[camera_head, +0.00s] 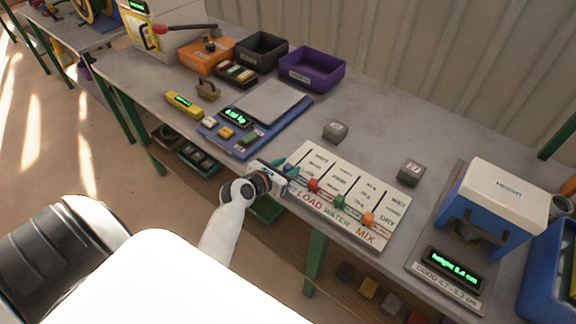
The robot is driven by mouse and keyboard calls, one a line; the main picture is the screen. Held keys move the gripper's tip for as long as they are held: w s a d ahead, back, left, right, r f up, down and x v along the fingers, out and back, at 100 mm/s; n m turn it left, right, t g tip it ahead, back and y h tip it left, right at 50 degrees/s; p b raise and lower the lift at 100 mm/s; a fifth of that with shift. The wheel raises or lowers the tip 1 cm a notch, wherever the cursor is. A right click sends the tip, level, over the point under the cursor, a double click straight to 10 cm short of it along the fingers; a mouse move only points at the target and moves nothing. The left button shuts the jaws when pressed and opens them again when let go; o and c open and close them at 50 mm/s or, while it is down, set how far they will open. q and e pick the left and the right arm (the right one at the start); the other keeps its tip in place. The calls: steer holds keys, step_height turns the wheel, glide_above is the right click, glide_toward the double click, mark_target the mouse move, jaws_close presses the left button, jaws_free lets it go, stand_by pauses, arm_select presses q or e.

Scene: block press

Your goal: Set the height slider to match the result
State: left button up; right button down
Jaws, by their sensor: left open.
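The white slider board (352,176) lies at the table's front edge, with columns marked LOAD, WATER and MIX; the label of its leftmost column is hidden by my gripper. A teal knob (292,170) sits in that leftmost column, and red (313,185), green (340,201) and orange (368,218) knobs sit low in the others. My left gripper (284,174) is open at the board's left edge, close beside the teal knob; I cannot tell if they touch. The height display (454,268) reads 5.4 cm, above a plate (447,285) marked GOOD 4.7-5.3 cm. My right gripper is out of view.
A blue and white machine (500,200) stands right of the board. Two grey blocks (335,131) (411,173) lie behind it. A blue scale (245,125) with a lit display is left. Purple (334,75), black and orange bins stand at the back.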

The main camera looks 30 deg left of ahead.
mark_target(310, 151)
arm_select(q)
steer(key=shift+w+f, duration=0.15)
steer(key=shift+w, duration=0.25)
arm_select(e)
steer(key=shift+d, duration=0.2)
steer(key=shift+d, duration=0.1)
